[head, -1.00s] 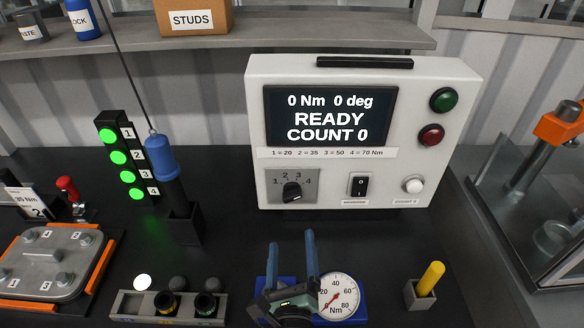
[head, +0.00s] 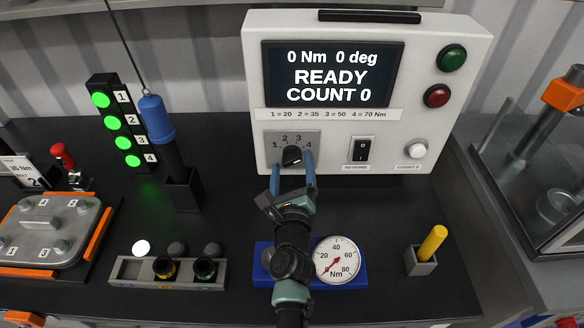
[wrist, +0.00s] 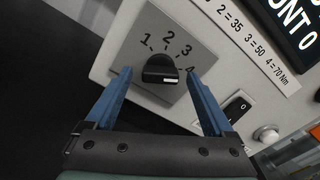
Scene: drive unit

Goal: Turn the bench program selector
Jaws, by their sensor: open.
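The program selector is a black knob (head: 292,156) on a grey plate marked 1 to 4, low on the left of the white controller's front (head: 440,135). The knob also shows in the wrist view (wrist: 160,68). A white mark shows on the knob's right side, towards the 4; its exact setting is hard to tell. My gripper (head: 291,166) is open, its two blue fingers pointing at the plate. In the wrist view my fingers (wrist: 157,76) stand left and right of the knob, with a gap on each side. I cannot tell how deep the tips reach.
A black reverse switch (head: 361,149) and a white count button (head: 417,149) sit right of the selector. A blue tool (head: 157,120) hangs in a holder at left. A round Nm gauge (head: 337,260) lies below, beside my arm. A yellow peg (head: 433,242) stands at right.

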